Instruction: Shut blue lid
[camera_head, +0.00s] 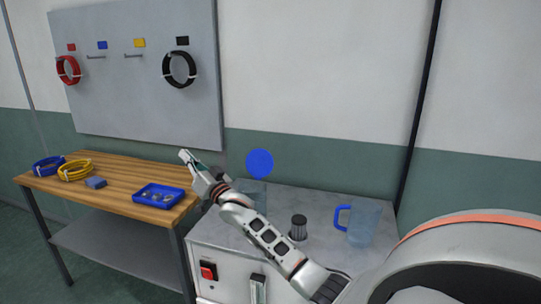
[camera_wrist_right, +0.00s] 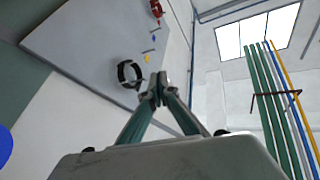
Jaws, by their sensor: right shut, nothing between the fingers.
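The blue lid (camera_head: 259,163) is a round disc that stands raised, facing me, above a clear container (camera_head: 256,191) on the grey cabinet top. The container is partly hidden behind my right arm. Part of a blue disc, likely the lid, shows at the left edge of the right wrist view (camera_wrist_right: 4,146). My right gripper (camera_head: 184,156) is shut and empty, up and to the left of the lid in the head view, not touching it. Its closed fingertips also show in the right wrist view (camera_wrist_right: 158,88). My left gripper is not in view.
A clear jug with a blue handle (camera_head: 362,222) and a small dark ribbed burner-like piece (camera_head: 298,228) stand on the cabinet (camera_head: 330,200). A wooden bench (camera_head: 120,185) at left holds a blue tray (camera_head: 158,195) and coils. A grey wall board (camera_head: 130,100) hangs behind.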

